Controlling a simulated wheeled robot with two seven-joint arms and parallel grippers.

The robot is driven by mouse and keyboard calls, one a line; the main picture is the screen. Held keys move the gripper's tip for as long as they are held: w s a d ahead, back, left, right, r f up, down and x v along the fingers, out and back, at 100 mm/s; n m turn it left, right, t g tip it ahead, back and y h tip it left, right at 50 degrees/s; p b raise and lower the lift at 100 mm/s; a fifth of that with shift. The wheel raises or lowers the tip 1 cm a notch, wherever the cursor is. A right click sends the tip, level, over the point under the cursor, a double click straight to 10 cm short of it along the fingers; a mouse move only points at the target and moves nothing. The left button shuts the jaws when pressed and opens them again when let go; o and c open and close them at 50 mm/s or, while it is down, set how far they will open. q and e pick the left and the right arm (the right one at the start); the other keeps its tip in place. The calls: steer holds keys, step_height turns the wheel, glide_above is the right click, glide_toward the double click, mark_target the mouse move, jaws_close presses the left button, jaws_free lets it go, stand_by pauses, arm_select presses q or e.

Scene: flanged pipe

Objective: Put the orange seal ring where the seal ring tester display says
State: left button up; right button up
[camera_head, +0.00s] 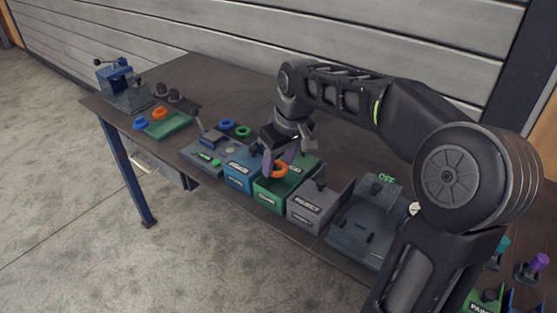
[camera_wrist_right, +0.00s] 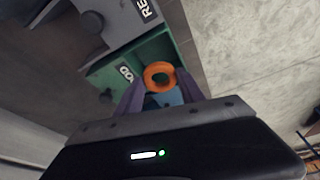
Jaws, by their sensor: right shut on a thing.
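My right gripper (camera_head: 278,162) is shut on an orange seal ring (camera_head: 281,176), which hangs at its fingertips over the green bin (camera_head: 270,196). The ring also shows in the right wrist view (camera_wrist_right: 150,73), between the purple fingers, in front of the green bin (camera_wrist_right: 178,52). How far it is above the bin floor I cannot tell. A grey device with a small green light (camera_head: 206,157), perhaps the seal ring tester, lies left of the bins; its display is too small to read. My left gripper is not in view.
A blue bin (camera_head: 237,180) and a grey bin marked REJECT (camera_head: 306,210) flank the green bin closely. Blue (camera_head: 227,125) and green (camera_head: 243,132) rings lie behind. Another orange ring (camera_head: 159,114) lies by a green tray (camera_head: 172,126) at left. A grey fixture reading OFF (camera_head: 352,240) stands right.

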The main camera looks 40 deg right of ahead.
mark_target(281, 170)
steer(key=shift+f+b, duration=0.8)
steer(key=shift+f, duration=0.5)
steer(key=shift+f+b, duration=0.45)
steer(key=shift+f, duration=0.1)
steer(key=shift+s+f, duration=0.2)
steer(key=shift+f, duration=0.2)
steer(key=shift+s+f+b, duration=0.1)
steer(key=shift+f+b, duration=0.2)
steer(key=shift+b, duration=0.1)
steer(key=shift+w+f, duration=0.25)
steer(key=shift+f, duration=0.15)
steer(key=shift+a+f+b, duration=0.1)
steer(key=shift+f+b, duration=0.1)
steer(key=shift+b, duration=0.2)
steer(key=o, duration=1.2)
